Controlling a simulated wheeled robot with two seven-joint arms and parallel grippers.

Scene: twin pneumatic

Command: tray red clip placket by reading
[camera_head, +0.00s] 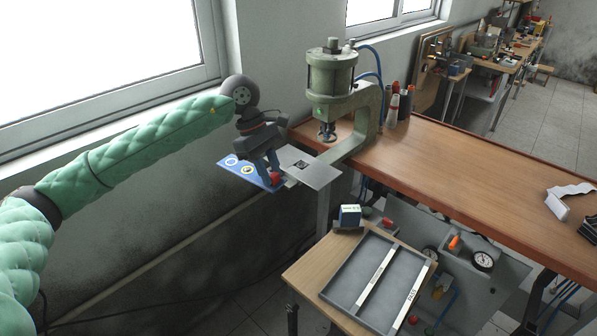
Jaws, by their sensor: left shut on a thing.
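My left gripper (272,170) is shut at the near right end of a flat blue placket (235,164) with round marks on it. A red clip (276,178) shows at the fingertips; the fingers partly hide it. The placket is at the left edge of the press's steel plate (322,175); I cannot tell whether they touch. A grey tray (345,274) with light divider strips lies on the small wooden table. Lettering on its right strip is too small to read surely. A round gauge (483,260) is on the grey panel; its reading is too small to tell. My right gripper is out of view.
A green pneumatic press (331,98) stands at the left end of the long wooden bench (470,165). Thread cones (393,108) stand beside it. The middle of the bench is clear.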

